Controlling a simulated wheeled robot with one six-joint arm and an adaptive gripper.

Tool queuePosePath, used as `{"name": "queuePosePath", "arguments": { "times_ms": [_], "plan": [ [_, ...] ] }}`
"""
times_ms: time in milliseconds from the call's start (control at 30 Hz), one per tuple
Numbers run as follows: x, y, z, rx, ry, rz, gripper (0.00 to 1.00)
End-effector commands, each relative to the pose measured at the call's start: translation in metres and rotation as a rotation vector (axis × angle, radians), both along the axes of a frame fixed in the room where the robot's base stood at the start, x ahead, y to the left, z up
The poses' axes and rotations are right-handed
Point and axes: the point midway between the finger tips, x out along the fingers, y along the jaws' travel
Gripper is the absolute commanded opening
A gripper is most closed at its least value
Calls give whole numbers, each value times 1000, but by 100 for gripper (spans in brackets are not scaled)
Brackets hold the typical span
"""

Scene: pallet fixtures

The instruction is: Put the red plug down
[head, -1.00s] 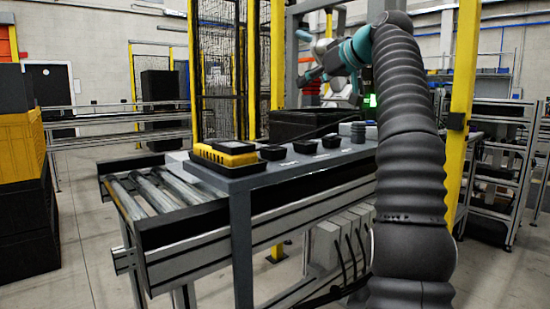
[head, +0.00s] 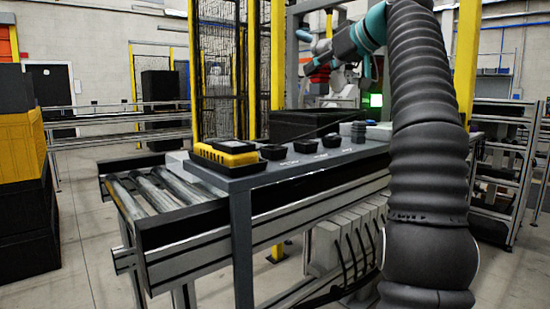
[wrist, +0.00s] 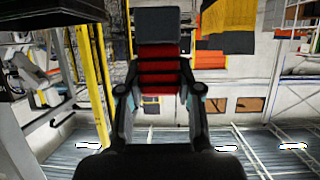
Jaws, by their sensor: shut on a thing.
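The red plug (wrist: 159,70) shows in the wrist view as a red ribbed body with a dark grey block at its far end. My gripper (wrist: 160,95) is shut on it, with a dark finger on each side. In the head view my gripper (head: 316,66) is raised above the far part of the grey bench (head: 241,183). The wrist view shows no surface touching the plug.
Several small black trays (head: 304,146) stand in a row on the bench, with a grey ribbed piece (head: 358,132) and a yellow-black device (head: 226,152). A large black bin (head: 300,124) stands behind. A roller conveyor (head: 155,190) and yellow posts (head: 278,60) are nearby.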

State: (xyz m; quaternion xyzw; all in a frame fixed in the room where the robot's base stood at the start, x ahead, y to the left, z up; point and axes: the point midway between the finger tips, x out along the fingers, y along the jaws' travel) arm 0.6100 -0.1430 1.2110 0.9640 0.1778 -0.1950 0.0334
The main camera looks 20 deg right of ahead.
Motion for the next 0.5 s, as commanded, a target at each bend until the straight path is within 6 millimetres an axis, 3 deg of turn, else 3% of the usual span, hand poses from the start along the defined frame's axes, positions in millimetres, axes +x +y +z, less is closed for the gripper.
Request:
{"name": "queuePosePath", "arguments": {
  "times_ms": [500],
  "plan": [
    [-20,3,10,-1,-7,-1,0]
  ]
}}
